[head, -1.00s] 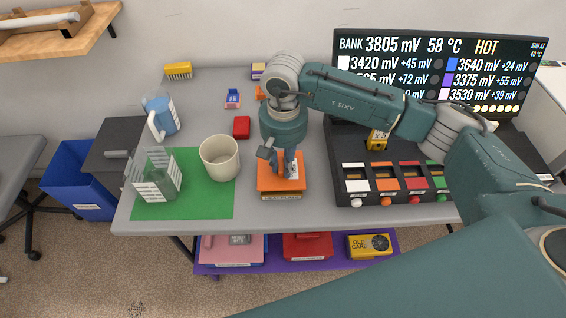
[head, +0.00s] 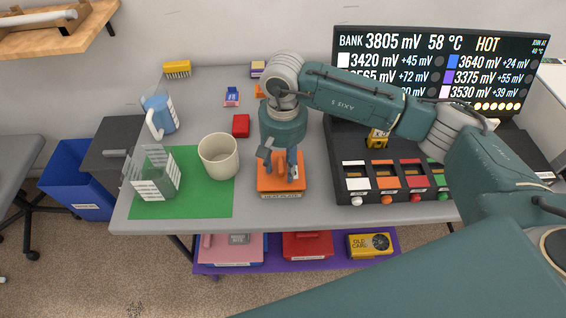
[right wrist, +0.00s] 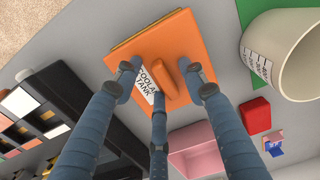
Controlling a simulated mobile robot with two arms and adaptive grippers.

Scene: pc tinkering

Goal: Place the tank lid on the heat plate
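The orange tank lid (head: 266,182), labelled "COOLANT TANK" in the right wrist view (right wrist: 184,28), lies flat on the heat plate (head: 281,196). Only the plate's tan, labelled front edge shows in the head view. The lid has a raised orange handle (right wrist: 168,82). My right gripper (head: 281,177) is just above the lid, pointing down. In the right wrist view its fingers (right wrist: 160,82) stand apart around the handle, with gaps between; it is open. My left gripper is out of view.
A beige mug (head: 219,157) and a clear container (head: 155,173) stand on a green mat (head: 205,203) to the left. A red box (head: 241,125) lies behind. A black console (head: 345,150) with coloured slots stands to the right.

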